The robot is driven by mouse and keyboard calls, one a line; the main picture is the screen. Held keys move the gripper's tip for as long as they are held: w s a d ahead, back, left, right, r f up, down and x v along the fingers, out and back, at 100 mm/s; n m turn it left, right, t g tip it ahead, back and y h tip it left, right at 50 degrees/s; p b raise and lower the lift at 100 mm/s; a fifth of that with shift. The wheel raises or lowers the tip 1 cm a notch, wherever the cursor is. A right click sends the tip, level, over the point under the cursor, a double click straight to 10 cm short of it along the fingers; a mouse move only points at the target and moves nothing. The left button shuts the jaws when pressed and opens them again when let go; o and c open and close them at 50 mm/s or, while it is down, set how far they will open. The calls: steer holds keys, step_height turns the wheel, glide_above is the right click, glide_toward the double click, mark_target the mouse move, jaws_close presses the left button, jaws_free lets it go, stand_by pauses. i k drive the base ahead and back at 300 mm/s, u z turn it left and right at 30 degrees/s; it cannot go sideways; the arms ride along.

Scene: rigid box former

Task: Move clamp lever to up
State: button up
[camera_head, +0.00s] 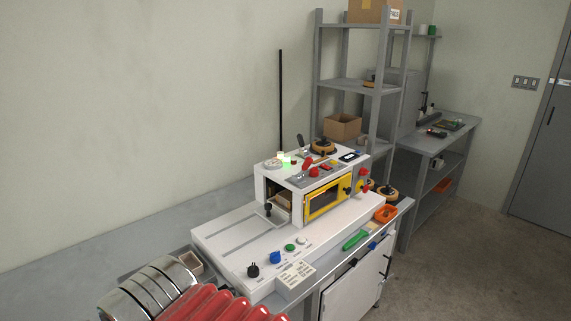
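The white box former machine (215,247) stands on a bench in the middle of the view. On its top panel is a lever with a red handle (308,163), leaning to one side. A dark lever (300,141) rises at the back of the top, and a small black-knobbed lever (268,209) stands at the front opening. I cannot tell from this view which one is the clamp lever; all are small. My gripper is not in view.
A yellow-framed window (324,200) is on the machine's front. Black, blue and green knobs (275,257) line its front deck. A green-handled tool (355,240) and an orange tray (385,214) lie on the right. Grey shelving (362,86) stands behind; floor at right is clear.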

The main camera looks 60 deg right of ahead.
mark_target(309, 161)
steer(key=u, duration=0.5)
steer(key=k, duration=1.15)
steer(key=z, duration=1)
steer(key=i, duration=1.05)
steer(key=z, duration=0.1)
